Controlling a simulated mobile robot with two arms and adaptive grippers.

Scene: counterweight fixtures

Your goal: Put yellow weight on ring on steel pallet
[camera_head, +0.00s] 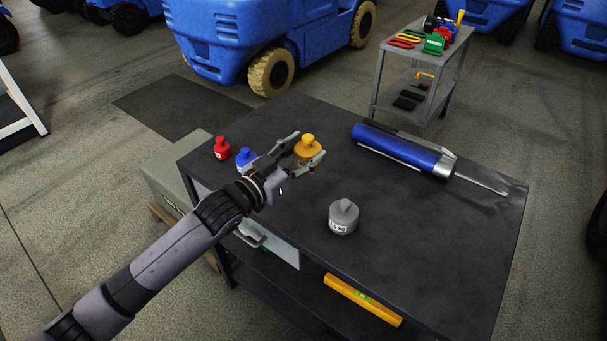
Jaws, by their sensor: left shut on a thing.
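A yellow weight (307,150) with a round knob on top is between the fingers of my left gripper (304,152), which is shut on it. The weight looks upright above the dark workbench; I cannot tell how far it is from the surface. My left arm reaches in from the lower left. I see no ring and no steel pallet that I can make out in this view. My right gripper does not show.
On the dark workbench (430,235) stand a red weight (221,148), a blue weight (244,157) beside my gripper, and a larger grey weight (343,217). A blue cylindrical tool (395,148) lies at the back right. The front right of the top is clear.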

